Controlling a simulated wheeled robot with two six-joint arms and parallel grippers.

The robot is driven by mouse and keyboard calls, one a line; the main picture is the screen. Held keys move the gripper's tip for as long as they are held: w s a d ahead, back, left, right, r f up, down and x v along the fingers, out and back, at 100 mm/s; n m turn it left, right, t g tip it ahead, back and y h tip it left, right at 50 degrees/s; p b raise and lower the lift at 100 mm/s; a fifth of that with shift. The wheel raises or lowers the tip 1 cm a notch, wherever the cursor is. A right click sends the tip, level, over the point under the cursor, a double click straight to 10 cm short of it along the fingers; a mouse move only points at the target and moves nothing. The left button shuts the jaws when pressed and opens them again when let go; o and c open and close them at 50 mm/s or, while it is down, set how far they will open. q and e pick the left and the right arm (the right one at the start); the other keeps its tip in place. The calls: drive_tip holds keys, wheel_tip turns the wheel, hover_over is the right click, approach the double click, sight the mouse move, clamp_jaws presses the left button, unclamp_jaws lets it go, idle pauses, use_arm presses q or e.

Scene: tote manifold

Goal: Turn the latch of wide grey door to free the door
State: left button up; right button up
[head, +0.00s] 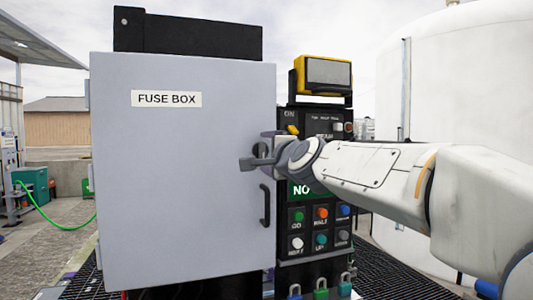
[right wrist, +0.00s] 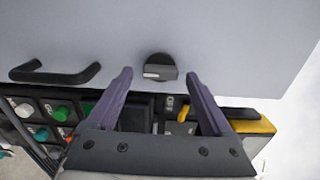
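The wide grey door (head: 180,190) with a "FUSE BOX" label stands shut or nearly so in the head view. Its latch (right wrist: 160,68) is a round black knob with a lighter grip bar, seen clearly in the right wrist view. The bar lies roughly level in that picture. My right gripper (head: 260,152) is at the door's right edge, above the handle, and mostly hides the latch in the head view. In the right wrist view the gripper (right wrist: 159,76) is open, with one finger on each side of the knob, apart from it. My left gripper is not in view.
A black door handle (head: 265,205) sits below the latch. Right of the door is a black control panel (head: 319,255) with coloured buttons and a yellow-framed lamp (head: 325,75) on top. A large white tank (head: 460,80) stands behind my right arm.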

drive_tip(key=shift+s, duration=0.1)
drive_tip(key=shift+s+d+r, duration=0.1)
drive_tip(key=shift+s+d, duration=0.05)
drive_tip(key=shift+s, duration=0.2)
drive_tip(key=v, duration=0.9)
drive_tip(key=shift+s, duration=0.25)
drive_tip(key=shift+d, duration=0.1)
